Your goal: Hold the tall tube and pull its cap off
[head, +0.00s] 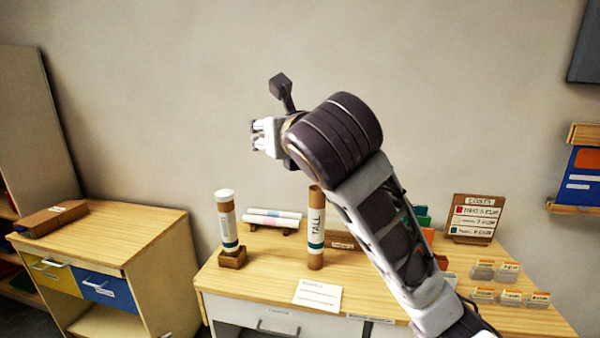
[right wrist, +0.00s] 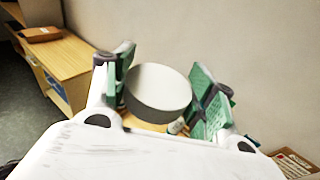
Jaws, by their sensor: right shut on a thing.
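The tall tube (head: 316,242), brown with a white "TALL" label and a green band, stands upright on the table. Its brown top end shows no cap. My right gripper (head: 262,136) is high above the table, up and to the left of the tube. In the right wrist view its green-padded fingers (right wrist: 160,100) are shut on a round grey-white cap (right wrist: 158,92). The cap is clear of the tube. My left gripper is not in view, and nothing holds the tube.
A shorter tube with a white cap (head: 227,222) stands in a wooden block left of the tall tube. Rolled papers (head: 273,217) lie on a rack behind. A white card (head: 317,293) lies in front. A costs sign (head: 475,219) and small labelled boxes (head: 510,297) are at right.

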